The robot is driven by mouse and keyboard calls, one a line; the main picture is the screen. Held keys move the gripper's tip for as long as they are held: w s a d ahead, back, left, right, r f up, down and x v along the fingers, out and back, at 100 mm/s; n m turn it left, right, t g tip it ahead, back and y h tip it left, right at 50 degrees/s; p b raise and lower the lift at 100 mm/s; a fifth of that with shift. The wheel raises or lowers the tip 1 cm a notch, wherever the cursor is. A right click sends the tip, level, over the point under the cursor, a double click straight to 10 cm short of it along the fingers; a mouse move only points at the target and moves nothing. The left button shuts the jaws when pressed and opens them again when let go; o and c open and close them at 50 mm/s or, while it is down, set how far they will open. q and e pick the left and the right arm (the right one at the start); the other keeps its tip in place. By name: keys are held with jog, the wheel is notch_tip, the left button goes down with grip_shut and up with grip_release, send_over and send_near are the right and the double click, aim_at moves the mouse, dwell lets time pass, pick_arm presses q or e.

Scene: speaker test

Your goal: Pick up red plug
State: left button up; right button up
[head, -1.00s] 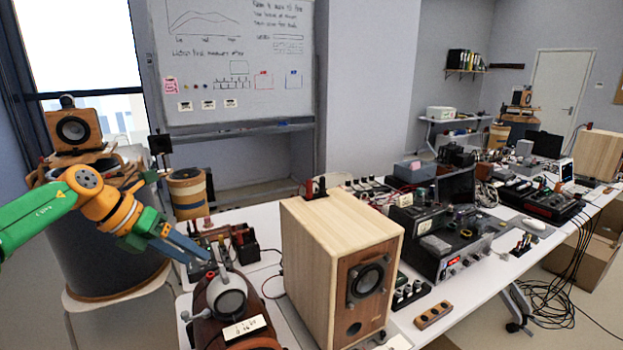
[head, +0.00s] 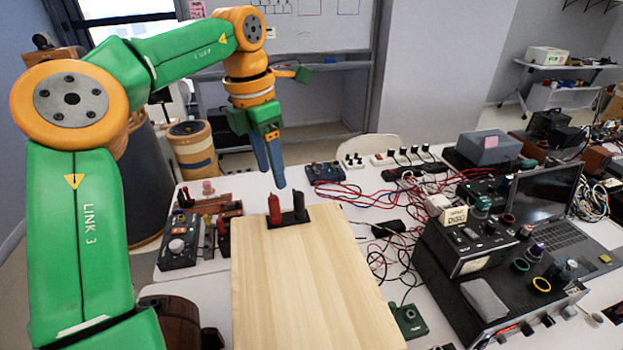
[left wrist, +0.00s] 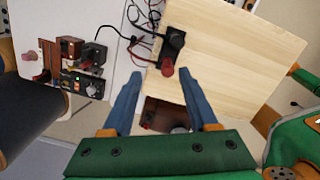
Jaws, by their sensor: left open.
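The red plug (head: 274,208) stands upright at the back edge of the wooden speaker's (head: 305,285) top, beside a black plug (head: 299,204) on a dark terminal plate. My left gripper (head: 275,180) is open and empty, its blue fingers pointing down just above the red plug in the head view. In the left wrist view the red plug (left wrist: 167,66) appears between the open fingertips (left wrist: 162,72), nearer the right one. I cannot tell whether either finger touches it. The right gripper is not in view.
A meter box (head: 180,245) and small parts lie left of the speaker. Red and black cables (head: 375,190) run across the table behind and to the right. A black amplifier (head: 480,270) and a laptop (head: 545,195) stand at the right. The speaker's top is otherwise bare.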

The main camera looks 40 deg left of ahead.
aim_at(274, 197)
pick_arm(q)
jog(key=f, duration=0.1)
jog(key=s+f+p, duration=0.1)
jog(key=s+d+f, duration=0.1)
jog(key=f, duration=0.1)
jog(key=shift+s, duration=0.15)
jog(key=shift+w+a+f, duration=0.1)
jog(key=shift+w+f, duration=0.25)
jog(key=shift+f, duration=0.2)
jog(key=shift+w+f, duration=0.35)
jog(key=shift+f, duration=0.2)
jog(key=shift+w+f, duration=0.1)
jog(key=shift+w, duration=0.15)
jog(key=c, duration=0.4)
jog(key=shift+s, duration=0.2)
grip_shut()
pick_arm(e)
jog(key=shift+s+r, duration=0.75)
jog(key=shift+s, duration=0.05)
